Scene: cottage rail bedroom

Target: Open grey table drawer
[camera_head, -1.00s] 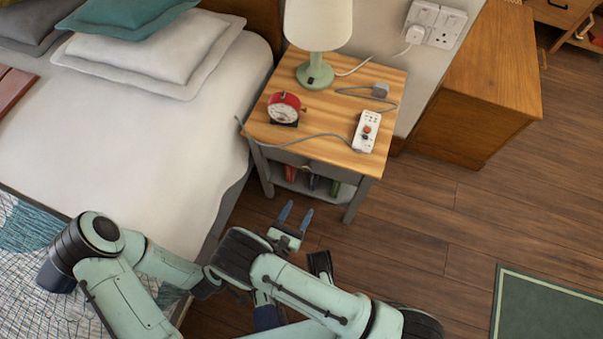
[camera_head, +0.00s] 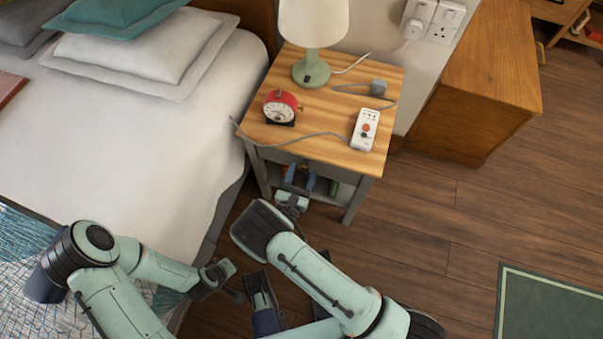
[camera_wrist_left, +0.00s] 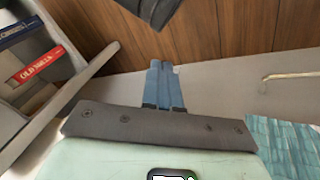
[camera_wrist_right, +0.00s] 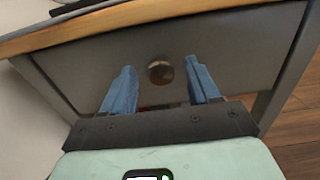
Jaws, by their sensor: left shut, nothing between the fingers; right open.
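My right gripper (camera_head: 299,178) is open at the front of the table. Its blue fingertips (camera_wrist_right: 159,84) stand on either side of the knob, with nothing gripped. My left gripper (camera_wrist_left: 165,82) is shut and empty, low beside the bed.
Books (camera_wrist_left: 36,68) lie on the shelf below. The bed (camera_head: 130,150) is close on the left; wooden floor (camera_head: 420,230) is free to the right.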

